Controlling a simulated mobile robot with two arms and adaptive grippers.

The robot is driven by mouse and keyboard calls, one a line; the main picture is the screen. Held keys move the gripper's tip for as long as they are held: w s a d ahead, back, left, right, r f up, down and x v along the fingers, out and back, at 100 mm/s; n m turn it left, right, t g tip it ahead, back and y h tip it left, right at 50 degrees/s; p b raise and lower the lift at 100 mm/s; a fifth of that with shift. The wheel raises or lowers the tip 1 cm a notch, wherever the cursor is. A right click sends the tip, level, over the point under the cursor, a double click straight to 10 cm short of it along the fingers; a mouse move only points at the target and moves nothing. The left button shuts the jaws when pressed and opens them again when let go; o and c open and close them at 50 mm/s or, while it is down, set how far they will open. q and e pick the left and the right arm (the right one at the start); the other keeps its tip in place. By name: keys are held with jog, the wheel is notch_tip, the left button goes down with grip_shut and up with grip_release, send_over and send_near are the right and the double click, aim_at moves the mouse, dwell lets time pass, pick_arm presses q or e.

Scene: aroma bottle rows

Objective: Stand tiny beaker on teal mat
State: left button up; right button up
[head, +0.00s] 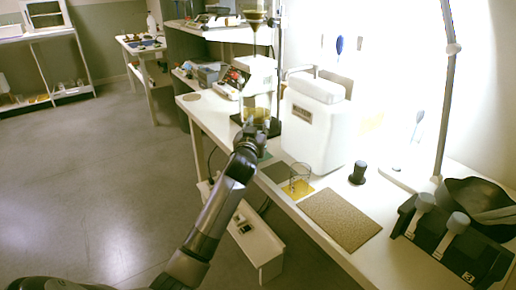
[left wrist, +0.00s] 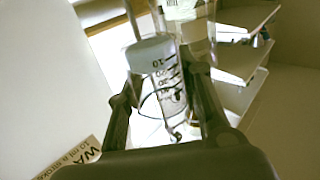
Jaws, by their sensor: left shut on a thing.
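My left gripper (head: 256,126) reaches over the counter at the upper middle of the head view. In the left wrist view, its fingers (left wrist: 160,100) are shut on a small clear glass beaker (left wrist: 167,82) with dark graduation marks, which I take for the tiny beaker. In the head view my gripper largely hides it. The teal mat (head: 265,156) shows as a small patch just beyond my wrist, mostly covered by my arm. Another clear glass beaker (head: 298,180) stands at the yellow mat (head: 297,191). My right gripper is not in view.
A grey-green mat (head: 275,172) lies between the teal and yellow mats. A brown mat (head: 340,218) lies nearer. A white machine (head: 316,125) stands close behind the mats. A stand (head: 279,60) with a tall glass column (head: 255,50) rises by my gripper. A black knob-shaped object (head: 358,173) stands right.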

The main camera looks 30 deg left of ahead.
pick_arm(q)
notch_tip(320, 180, down, 3)
jog(key=shift+r, duration=0.15)
notch_tip(320, 180, down, 3)
jog(key=shift+f+b, duration=0.1)
jog(key=shift+b, duration=0.65)
jog(key=shift+f, duration=0.15)
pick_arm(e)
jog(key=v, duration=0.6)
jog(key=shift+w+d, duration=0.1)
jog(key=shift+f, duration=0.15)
pick_arm(q)
jog(key=o, duration=1.2)
jog(key=shift+f, duration=0.1)
jog(key=shift+c, duration=0.2)
jog(key=shift+s+r, duration=0.1)
jog(key=shift+r, duration=0.1)
jog(key=p+v, duration=0.1)
jog(key=v, duration=1)
jog(key=shift+s+d+p, duration=0.2)
jog(key=shift+s+p, duration=0.15)
jog(key=shift+p, duration=0.05)
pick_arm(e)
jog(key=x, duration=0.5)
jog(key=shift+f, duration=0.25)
